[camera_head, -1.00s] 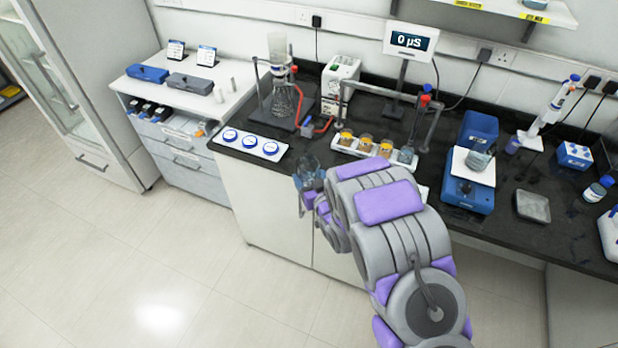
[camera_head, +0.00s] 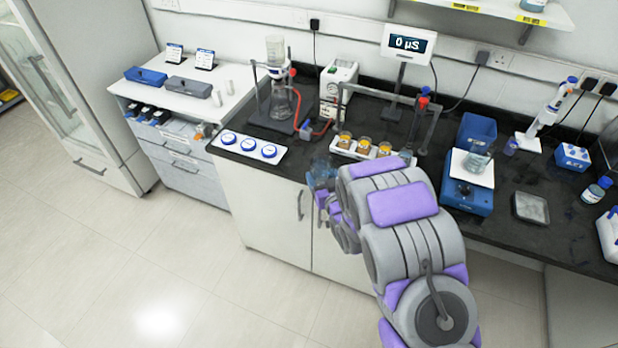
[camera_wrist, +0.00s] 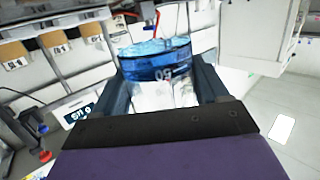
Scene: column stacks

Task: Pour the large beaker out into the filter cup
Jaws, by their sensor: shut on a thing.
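The large beaker (camera_wrist: 155,62) is clear glass with blue liquid in it. In the wrist view it sits between the two fingers of my gripper (camera_wrist: 172,90), which is shut on it. In the head view the beaker (camera_head: 321,174) shows faintly at the end of my arm, in front of the bench edge, with my gripper (camera_head: 322,192) partly hidden by my arm. The filter cup (camera_head: 277,50) is a clear cylinder on top of the flask (camera_head: 282,100) at the back left of the bench. The beaker is apart from it, lower and nearer.
A white panel with three blue-rimmed discs (camera_head: 252,147) lies at the bench's front left. A rack with amber-filled beakers (camera_head: 362,147) stands behind my gripper. A red hose (camera_head: 318,128) runs by the flask. The floor (camera_head: 150,240) in front is clear.

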